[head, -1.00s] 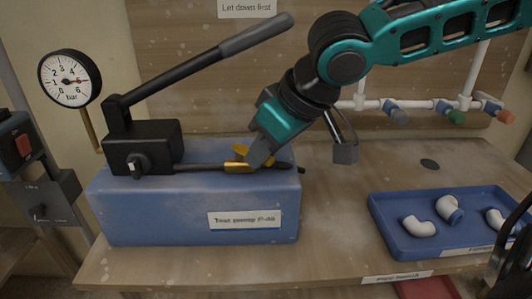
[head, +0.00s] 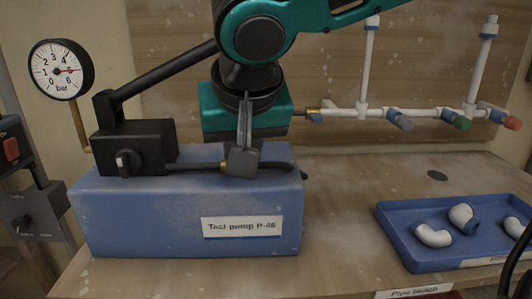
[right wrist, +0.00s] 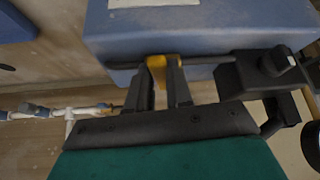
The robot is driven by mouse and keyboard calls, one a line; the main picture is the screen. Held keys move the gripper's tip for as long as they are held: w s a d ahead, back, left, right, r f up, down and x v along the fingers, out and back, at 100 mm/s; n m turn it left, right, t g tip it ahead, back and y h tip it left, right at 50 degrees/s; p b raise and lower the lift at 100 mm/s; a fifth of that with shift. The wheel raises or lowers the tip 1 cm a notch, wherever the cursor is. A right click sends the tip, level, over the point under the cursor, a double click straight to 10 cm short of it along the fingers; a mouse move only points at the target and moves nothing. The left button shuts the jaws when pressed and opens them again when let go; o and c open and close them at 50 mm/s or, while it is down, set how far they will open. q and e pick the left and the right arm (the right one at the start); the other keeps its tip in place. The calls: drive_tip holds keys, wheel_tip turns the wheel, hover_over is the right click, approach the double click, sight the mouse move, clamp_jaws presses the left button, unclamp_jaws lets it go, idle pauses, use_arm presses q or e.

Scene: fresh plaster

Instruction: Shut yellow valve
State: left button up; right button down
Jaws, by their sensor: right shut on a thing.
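The yellow valve (right wrist: 157,66) sits on the dark pipe of the blue test pump (head: 105,215). In the right wrist view its yellow part shows between my right fingers. My right gripper (head: 242,160) comes down over the pipe and is shut on the valve, which it mostly hides in the head view. The right gripper also shows in the right wrist view (right wrist: 162,88). My left gripper is not in view.
A pressure gauge (head: 61,69) stands at the left with its red needle pointing right. The pump's black lever (head: 165,72) slants up behind my right arm. White pipes (head: 350,113) with coloured ends run behind. A blue tray (head: 395,240) of fittings lies right.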

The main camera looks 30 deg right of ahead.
drive_tip(key=shift+w+a+f+m+h+b, duration=0.1)
drive_tip(key=shift+a+f+m+h+b, duration=0.15)
drive_tip(key=shift+m+b, duration=0.25)
drive_tip(key=shift+w+a+m+g, duration=0.1)
drive_tip(key=shift+a+m+g, duration=0.05)
drive_tip(key=shift+m+g, duration=0.15)
drive_tip(key=shift+r+m+h+b, duration=0.2)
drive_tip(key=shift+m+h+b, duration=0.15)
drive_tip(key=shift+m, duration=0.15)
drive_tip(key=shift+a, duration=0.1)
drive_tip(key=c, duration=1.1)
unclamp_jaws()
